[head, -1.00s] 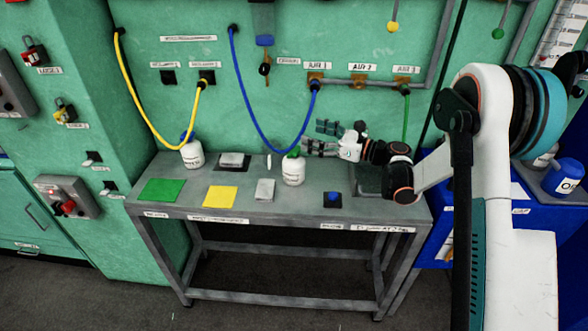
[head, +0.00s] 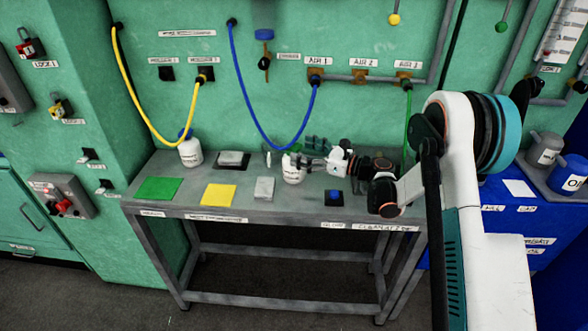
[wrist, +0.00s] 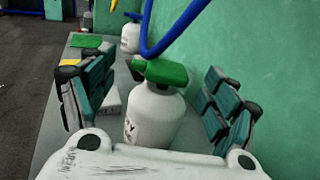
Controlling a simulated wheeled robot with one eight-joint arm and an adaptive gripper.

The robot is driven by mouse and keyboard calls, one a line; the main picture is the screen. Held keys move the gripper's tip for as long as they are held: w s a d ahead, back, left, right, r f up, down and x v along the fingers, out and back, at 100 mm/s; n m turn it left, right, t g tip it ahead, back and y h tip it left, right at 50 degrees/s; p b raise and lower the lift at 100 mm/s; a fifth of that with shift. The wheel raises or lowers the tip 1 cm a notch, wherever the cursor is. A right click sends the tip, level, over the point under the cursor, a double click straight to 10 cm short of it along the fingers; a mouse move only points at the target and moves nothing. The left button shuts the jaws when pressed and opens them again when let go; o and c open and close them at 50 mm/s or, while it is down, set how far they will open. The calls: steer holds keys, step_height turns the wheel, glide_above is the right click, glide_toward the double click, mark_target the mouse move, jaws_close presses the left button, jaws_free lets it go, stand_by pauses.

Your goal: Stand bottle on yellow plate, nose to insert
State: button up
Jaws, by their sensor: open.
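A white bottle with a green cap (head: 293,172) stands upright on the grey table, right of the middle. In the wrist view the same bottle (wrist: 154,112) stands between the two fingers, its green nozzle pointing toward the left. My gripper (head: 308,155) is open, with its fingers on either side of the bottle; no contact shows. A second white bottle with a blue cap (head: 190,152) stands at the back left. The yellow plate (head: 218,196) lies flat and bare near the front edge. A green plate (head: 159,188) lies to its left.
A grey block (head: 264,188) lies between the yellow plate and the green-capped bottle. Another block (head: 233,159) lies behind. A blue button (head: 333,197) is at the right. A blue hose (head: 255,119) hangs above the bottles.

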steer(key=b+x, duration=0.1)
steer(key=x, duration=0.3)
steer(key=shift+c, duration=0.2)
